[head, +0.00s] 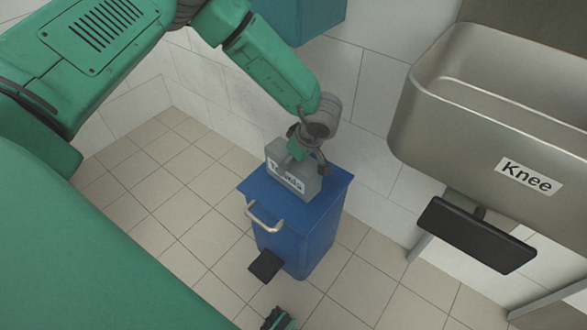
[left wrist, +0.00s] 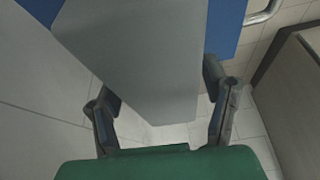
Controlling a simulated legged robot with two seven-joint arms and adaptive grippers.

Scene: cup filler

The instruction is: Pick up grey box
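The grey box (head: 311,186) stands on the lid of a blue pedal bin (head: 318,222) and has a white label on its front, partly covered by my gripper. My left gripper (head: 306,160) reaches down to the box's top from above. In the left wrist view the grey box (left wrist: 150,55) fills the upper middle, with the left gripper's fingers (left wrist: 162,112) spread on either side of it. The right finger appears close to the box's edge; contact cannot be told. A small dark and green piece at the bottom edge, seemingly my right gripper (head: 279,319), is mostly cut off.
The bin has a metal handle (head: 264,219) and a black pedal (head: 266,265). A steel sink (head: 450,135) labelled "Knee" with a black knee plate (head: 477,236) stands at the right. A tiled wall is behind the bin. Tiled floor (head: 185,200) at the left is clear.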

